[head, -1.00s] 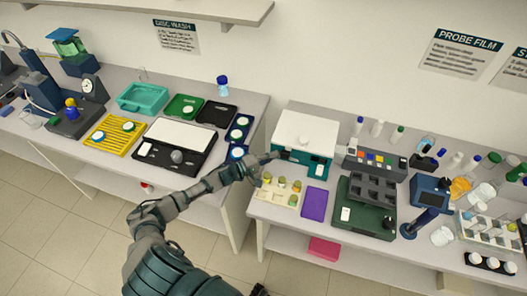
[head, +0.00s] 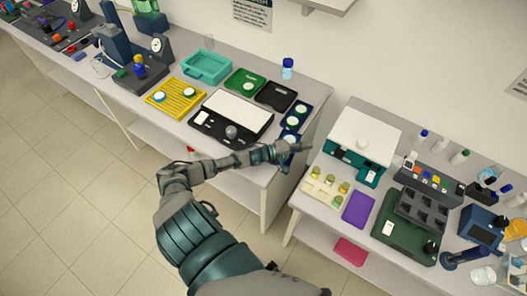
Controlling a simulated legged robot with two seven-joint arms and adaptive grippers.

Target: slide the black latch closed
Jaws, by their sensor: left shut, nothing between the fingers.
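A box with a white lid (head: 365,132) and a teal front stands at the left end of the right-hand table. A small dark piece, which looks like the black latch (head: 342,156), is on the left part of its teal front. It is too small to tell its exact position. A white tab (head: 371,176) shows farther right on that front. My left gripper (head: 303,148) is shut and empty, left of the box and apart from it, over the gap between the tables. My right gripper is not in view.
A cream rack with several vials (head: 325,188) and a purple pad (head: 358,208) lie in front of the box. A dark green tray (head: 400,240) is to the right. A blue strip with white discs (head: 296,118) is close behind my left gripper.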

